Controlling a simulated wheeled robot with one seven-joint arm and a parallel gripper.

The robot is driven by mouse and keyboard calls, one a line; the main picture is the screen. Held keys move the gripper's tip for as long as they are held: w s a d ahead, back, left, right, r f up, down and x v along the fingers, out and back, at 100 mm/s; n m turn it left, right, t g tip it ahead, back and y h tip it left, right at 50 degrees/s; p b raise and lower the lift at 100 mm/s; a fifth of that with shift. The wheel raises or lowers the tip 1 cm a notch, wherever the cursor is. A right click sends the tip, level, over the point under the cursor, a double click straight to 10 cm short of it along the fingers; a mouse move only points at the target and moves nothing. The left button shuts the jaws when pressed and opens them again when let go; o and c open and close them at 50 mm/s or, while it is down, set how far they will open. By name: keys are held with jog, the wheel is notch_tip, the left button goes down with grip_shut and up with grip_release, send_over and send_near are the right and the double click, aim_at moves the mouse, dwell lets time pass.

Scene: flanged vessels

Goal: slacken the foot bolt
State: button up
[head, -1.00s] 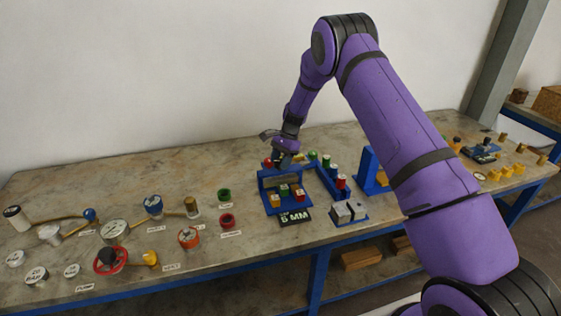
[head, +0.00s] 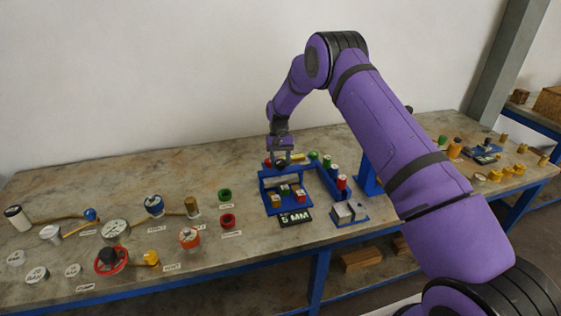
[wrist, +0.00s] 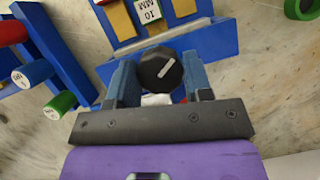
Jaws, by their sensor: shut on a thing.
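My gripper (wrist: 160,82) has its two blue fingers on either side of a round black knob-like head (wrist: 157,71) with a white line across its top. It is shut on this head. No label marks the head as the foot bolt. Beyond it in the wrist view is a blue fixture (wrist: 200,45) with yellow pads and a 10 MM label. In the head view my gripper (head: 281,156) points down at the back left of a blue frame (head: 266,203), and the fingers hide most of what they hold.
A blue rail (head: 328,180) with coloured cylinders runs along the frame's right. A 5 MM plate (head: 296,218) lies in front, and a small blue block fixture (head: 349,215) stands to the right. Gauges, valves and caps cover the left bench.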

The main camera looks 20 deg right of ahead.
jog(key=n+h, duration=0.2)
jog(key=n, duration=0.3)
jog(key=shift+a+n, duration=0.1)
jog(key=shift+n, duration=0.2)
jog(key=n+t+h, duration=0.1)
jog(key=n+h, duration=0.1)
jog(key=n, duration=0.3)
jog(key=shift+n+t, duration=0.3)
jog(key=o, duration=0.9)
jog(key=shift+a+r, duration=0.1)
jog(key=v, duration=1)
jog(key=shift+r, duration=0.2)
jog(key=shift+w+a, duration=0.1)
